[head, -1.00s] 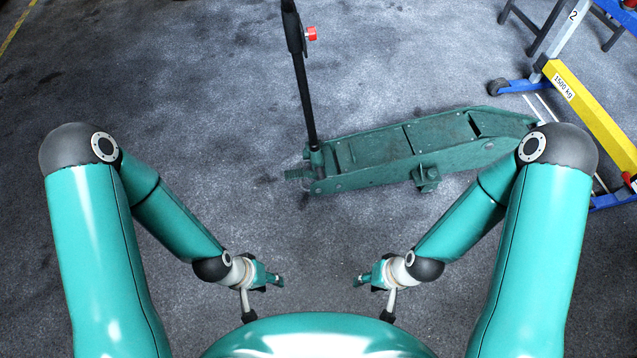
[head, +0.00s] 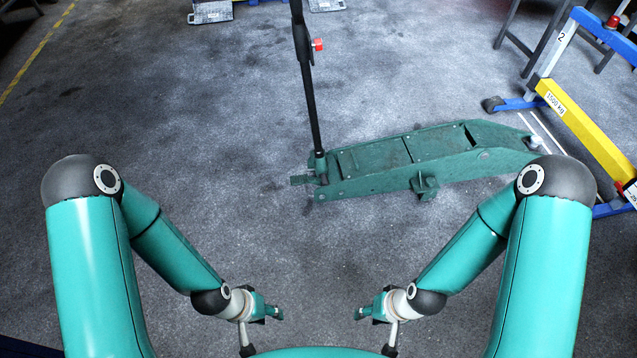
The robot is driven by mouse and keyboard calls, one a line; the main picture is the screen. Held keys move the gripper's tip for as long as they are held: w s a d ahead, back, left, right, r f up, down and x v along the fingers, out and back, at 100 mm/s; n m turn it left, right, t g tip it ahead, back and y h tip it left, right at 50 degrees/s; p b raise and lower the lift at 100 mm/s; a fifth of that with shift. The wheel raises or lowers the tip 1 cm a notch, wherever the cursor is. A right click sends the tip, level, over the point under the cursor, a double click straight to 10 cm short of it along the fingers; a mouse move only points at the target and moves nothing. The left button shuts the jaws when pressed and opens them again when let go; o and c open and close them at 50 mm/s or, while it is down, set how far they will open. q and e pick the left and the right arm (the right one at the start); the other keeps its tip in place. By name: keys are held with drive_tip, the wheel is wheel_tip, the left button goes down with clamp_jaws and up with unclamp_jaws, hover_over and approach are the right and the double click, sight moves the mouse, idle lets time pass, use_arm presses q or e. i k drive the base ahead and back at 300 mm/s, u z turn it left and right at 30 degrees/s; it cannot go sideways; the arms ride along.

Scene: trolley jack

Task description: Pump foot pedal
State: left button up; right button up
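The green trolley jack (head: 375,167) lies on the floor ahead, its long body running from the middle of the head view to the right. Its black upright handle (head: 308,95) rises from the left end and carries a red knob (head: 318,44). A small flat green part, apparently the foot pedal (head: 301,179), sticks out left at the handle's base. My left gripper (head: 276,313) and my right gripper (head: 364,313) hang close to my body, facing each other, nearer to me than the jack and touching nothing. Their fingers are too small to tell open from shut.
A blue and yellow lifting frame (head: 580,115) marked 1500 kg stands at the right, close to the jack's far end. Grey plates (head: 211,11) lie at the top. The floor (head: 150,120) to the left and between me and the jack is clear.

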sight(301, 179)
drive_tip(key=u, duration=0.1)
drive_tip(key=i, duration=0.95)
drive_tip(key=z, duration=0.65)
drive_tip(key=k, duration=0.55)
drive_tip(key=z, duration=0.2)
drive_tip(key=i, duration=0.5)
